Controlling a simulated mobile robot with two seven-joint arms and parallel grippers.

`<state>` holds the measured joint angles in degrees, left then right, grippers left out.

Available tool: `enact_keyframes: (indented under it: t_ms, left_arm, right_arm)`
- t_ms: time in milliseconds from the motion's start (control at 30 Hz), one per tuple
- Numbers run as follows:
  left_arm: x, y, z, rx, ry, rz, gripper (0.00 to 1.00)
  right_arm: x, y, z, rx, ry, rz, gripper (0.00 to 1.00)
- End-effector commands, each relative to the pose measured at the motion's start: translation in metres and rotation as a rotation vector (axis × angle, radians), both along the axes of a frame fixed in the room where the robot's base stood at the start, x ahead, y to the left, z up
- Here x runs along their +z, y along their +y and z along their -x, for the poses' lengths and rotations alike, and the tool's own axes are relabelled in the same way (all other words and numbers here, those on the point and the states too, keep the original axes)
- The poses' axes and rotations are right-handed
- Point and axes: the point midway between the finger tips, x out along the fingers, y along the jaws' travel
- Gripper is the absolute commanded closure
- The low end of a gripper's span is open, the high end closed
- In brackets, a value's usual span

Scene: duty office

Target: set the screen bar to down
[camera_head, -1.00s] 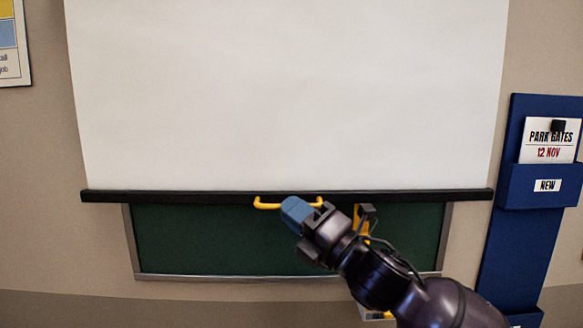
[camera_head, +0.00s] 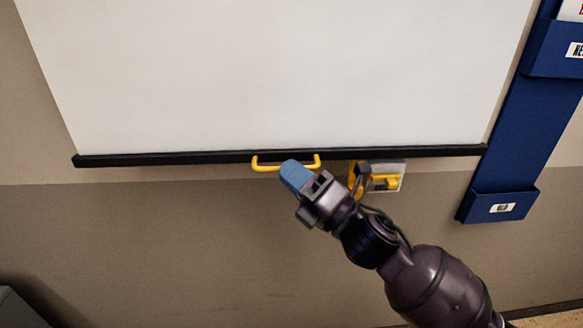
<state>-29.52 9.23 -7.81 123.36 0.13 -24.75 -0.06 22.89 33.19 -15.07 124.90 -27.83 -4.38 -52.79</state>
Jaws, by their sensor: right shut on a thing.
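The white screen (camera_head: 280,75) hangs on the wall with a black screen bar (camera_head: 180,158) along its lower edge. A yellow handle (camera_head: 262,166) sticks out from the middle of the bar. My right gripper (camera_head: 291,171) is shut on the yellow handle, with its blue fingertips over the handle's middle and right part. The bar hangs in front of the wall, and no green board shows below it. My left gripper is not in view.
A yellow and grey fixture (camera_head: 385,178) is on the wall just below the bar, partly behind my right arm. A blue wall rack (camera_head: 515,135) stands to the right of the screen. A dark object (camera_head: 25,310) is at the lower left corner.

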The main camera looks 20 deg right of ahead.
Motion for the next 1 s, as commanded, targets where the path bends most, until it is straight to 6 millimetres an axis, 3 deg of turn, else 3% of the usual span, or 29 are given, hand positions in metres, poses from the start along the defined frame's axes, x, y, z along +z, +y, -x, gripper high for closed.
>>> enact_keyframes:
  t_ms: [233, 300, 433, 767, 1000]
  left_arm:
    - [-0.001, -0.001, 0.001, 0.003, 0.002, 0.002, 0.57]
    - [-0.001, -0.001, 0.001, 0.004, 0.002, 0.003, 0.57]
    - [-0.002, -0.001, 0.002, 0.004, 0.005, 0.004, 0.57]
    - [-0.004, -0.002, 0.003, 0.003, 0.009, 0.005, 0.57]
    - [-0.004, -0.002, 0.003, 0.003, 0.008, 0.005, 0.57]
  right_arm:
    - [-0.007, 0.000, -0.001, -0.001, 0.015, 0.000, 1.00]
    - [-0.008, 0.000, -0.001, -0.001, 0.016, 0.001, 0.82]
    - [-0.007, 0.000, -0.001, -0.001, 0.014, 0.001, 0.64]
    - [-0.005, -0.001, 0.001, -0.001, 0.009, 0.001, 0.64]
    - [-0.015, -0.014, 0.020, -0.002, 0.012, 0.000, 0.64]
